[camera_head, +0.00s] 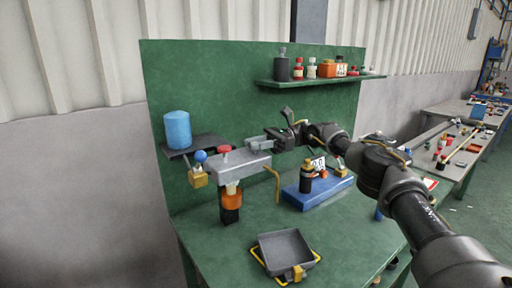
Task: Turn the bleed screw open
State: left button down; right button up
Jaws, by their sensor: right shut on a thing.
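A grey metal block (240,166) is mounted on the green panel, with a red knob (224,150) on top near its left end. A brass fitting with a blue ball knob (200,156) is at its left. An orange and black bottle (231,205) is directly below the block. My right gripper (256,143) reaches in from the right, at the block's upper right end. It is shut on a small part there, apparently the bleed screw, which the fingers hide. A bent yellow tube (277,184) hangs at the block's right. My left gripper is not in view.
A dark grey tray (285,246) is at the front of the green bench (215,250). A blue base (317,193) with a black bottle (306,176) stands right of the block, under my right arm. A blue cylinder (177,130) is on a left shelf. Small bottles line the upper shelf (310,81).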

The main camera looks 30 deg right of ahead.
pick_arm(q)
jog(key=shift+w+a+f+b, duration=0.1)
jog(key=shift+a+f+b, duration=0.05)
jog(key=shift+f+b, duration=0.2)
pick_arm(e)
jog(key=shift+n+g, duration=0.6)
jog(key=shift+g, duration=0.4)
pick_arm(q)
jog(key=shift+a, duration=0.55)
